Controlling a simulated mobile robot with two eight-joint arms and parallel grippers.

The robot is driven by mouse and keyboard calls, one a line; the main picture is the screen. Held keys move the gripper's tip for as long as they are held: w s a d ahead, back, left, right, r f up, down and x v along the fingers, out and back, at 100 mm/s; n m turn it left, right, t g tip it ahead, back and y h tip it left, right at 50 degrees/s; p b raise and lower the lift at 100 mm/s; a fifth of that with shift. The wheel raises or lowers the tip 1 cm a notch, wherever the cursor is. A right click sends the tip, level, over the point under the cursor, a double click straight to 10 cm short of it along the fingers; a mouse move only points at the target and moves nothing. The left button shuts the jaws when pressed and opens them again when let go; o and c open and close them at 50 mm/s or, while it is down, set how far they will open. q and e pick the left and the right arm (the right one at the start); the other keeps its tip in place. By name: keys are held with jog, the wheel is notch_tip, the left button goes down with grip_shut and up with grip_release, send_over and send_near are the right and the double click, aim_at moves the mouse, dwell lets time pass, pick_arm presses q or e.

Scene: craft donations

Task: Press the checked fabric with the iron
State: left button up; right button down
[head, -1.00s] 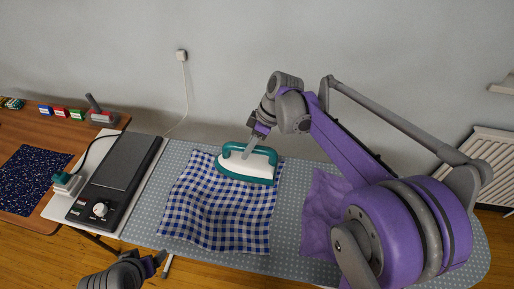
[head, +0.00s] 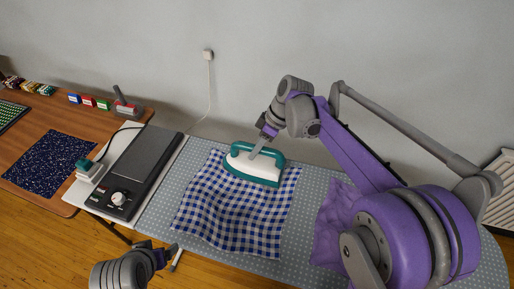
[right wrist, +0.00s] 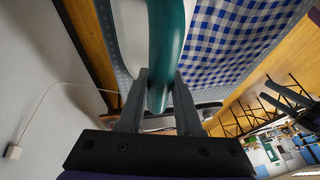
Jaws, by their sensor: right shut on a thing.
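The blue and white checked fabric (head: 232,218) lies slightly rumpled on the dotted ironing board (head: 165,205); it also shows in the right wrist view (right wrist: 228,40). The teal and white iron (head: 251,170) is at the fabric's far edge, soleplate down; I cannot tell whether it presses on the cloth. My right gripper (head: 256,150) is shut on the iron's teal handle, which runs between the fingers in the right wrist view (right wrist: 158,95). My left gripper (head: 170,254) is at the board's near edge, away from the fabric; its fingers are too small to judge.
A purple cloth (head: 332,215) lies right of the checked fabric. At the left are a black iron station (head: 145,165) with a knob and a wooden table (head: 35,120) with a dark speckled fabric (head: 52,162) and small coloured boxes. A wall socket (head: 208,54) has a cord.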

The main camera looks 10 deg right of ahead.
jog(key=shift+w+a+p, duration=0.1)
jog(key=shift+w+a, duration=0.7)
jog(key=shift+a, duration=0.5)
jog(key=shift+w+a+p, duration=0.15)
jog(key=shift+w+a, duration=0.65)
jog(key=shift+a, duration=0.55)
jog(key=shift+w+a+p, duration=0.1)
jog(key=shift+w+a, duration=0.7)
jog(key=shift+a, duration=0.5)
jog(key=shift+w+a+p, duration=0.1)
jog(key=shift+w+a, duration=0.4)
jog(key=shift+a, duration=0.3)
jog(key=shift+w+a+p, duration=0.15)
jog(key=shift+w+a, duration=0.35)
jog(key=shift+a, duration=0.3)
jog(key=shift+w+a+p, duration=0.1)
jog(key=shift+w+a, duration=0.4)
jog(key=shift+a, duration=0.3)
